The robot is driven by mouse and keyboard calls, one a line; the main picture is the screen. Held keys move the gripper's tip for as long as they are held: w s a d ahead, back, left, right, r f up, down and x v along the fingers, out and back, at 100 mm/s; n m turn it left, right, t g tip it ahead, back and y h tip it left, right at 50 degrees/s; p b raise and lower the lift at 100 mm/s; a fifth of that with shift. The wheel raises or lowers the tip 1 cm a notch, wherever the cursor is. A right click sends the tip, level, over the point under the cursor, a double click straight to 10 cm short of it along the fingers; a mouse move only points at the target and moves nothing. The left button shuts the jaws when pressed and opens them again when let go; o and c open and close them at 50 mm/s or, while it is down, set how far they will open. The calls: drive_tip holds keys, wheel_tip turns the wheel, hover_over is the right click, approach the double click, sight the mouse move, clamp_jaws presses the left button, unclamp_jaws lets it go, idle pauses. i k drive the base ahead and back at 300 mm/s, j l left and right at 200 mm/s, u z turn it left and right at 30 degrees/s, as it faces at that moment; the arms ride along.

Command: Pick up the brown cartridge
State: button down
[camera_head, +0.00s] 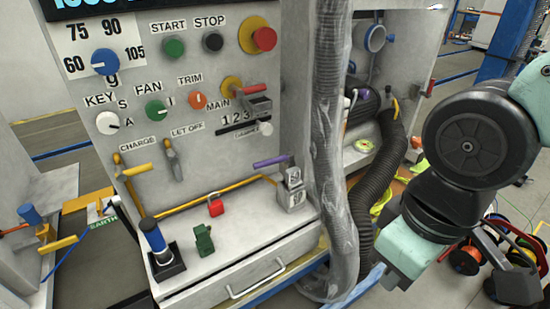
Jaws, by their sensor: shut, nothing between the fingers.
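I cannot make out a brown cartridge in the head view. A grey block with a purple handle (291,190) stands at the ledge's right end. My arm shows at the right, bent downward, well apart from the ledge. I cannot make out my gripper's fingertips.
A control panel with knobs and buttons (173,47) rises behind the ledge. A grey corrugated hose (330,150) hangs between the ledge and my arm. A drawer handle (257,279) sticks out below. Cable reels (465,261) stand on the floor at right.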

sight(292, 176)
drive_tip(key=i+l, duration=0.2)
drive_tip(key=l, duration=0.15)
drive_tip(key=i+l+u, duration=0.1)
drive_tip(key=l+u, duration=0.15)
drive_tip(key=i+l+u, duration=0.1)
drive_tip(key=l+u, duration=0.55)
drive_tip(key=u, duration=0.8)
drive_tip(key=i+l, duration=0.05)
